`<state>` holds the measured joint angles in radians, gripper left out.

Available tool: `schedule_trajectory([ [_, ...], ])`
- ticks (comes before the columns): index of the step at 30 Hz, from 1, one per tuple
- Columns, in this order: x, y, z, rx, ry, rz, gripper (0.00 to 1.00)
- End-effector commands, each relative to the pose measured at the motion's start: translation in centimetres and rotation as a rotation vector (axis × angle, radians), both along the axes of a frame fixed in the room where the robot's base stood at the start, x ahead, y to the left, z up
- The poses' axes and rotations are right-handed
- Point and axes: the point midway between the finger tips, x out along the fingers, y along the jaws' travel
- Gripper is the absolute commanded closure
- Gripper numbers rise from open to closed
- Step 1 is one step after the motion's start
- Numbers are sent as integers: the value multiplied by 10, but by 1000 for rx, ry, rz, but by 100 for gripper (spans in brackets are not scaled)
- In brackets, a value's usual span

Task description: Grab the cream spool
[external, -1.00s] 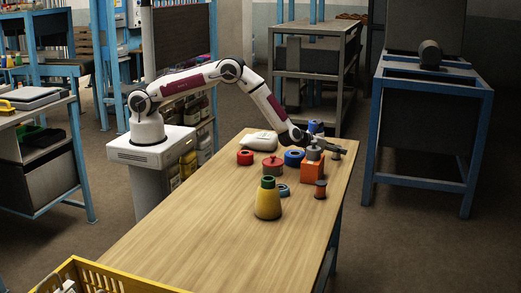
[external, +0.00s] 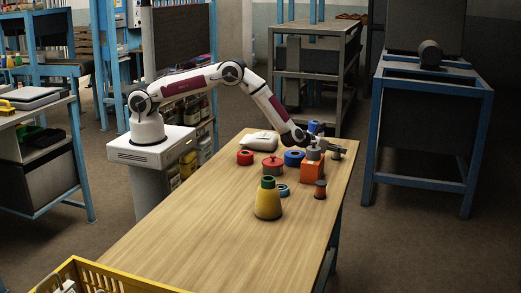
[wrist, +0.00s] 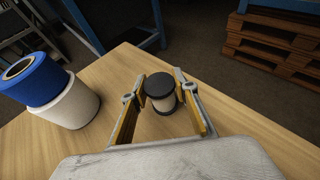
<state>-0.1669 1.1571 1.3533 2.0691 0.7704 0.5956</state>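The cream spool (wrist: 163,104) has dark round ends and a pale wound middle. In the wrist view it stands upright on the wooden table between the fingertips of my gripper (wrist: 158,88). The fingers are apart, one on each side of the spool; a narrow gap shows at the left, and contact at the right is hard to judge. In the external view my gripper (external: 334,149) is low over the table's far right corner and largely hides the spool.
A blue spool (wrist: 30,76) sits on a white one (wrist: 72,103) left of my gripper. Near it stand an orange box (external: 312,171), a blue ring (external: 294,157) and a rust spool (external: 320,189). A yellow cone (external: 268,205) stands nearer. The table's front half is clear.

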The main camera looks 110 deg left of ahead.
Motion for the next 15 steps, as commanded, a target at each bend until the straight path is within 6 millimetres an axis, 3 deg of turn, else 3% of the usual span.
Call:
schedule_trajectory([
  [15, 0, 0, 11, 1, -2, 0, 91],
])
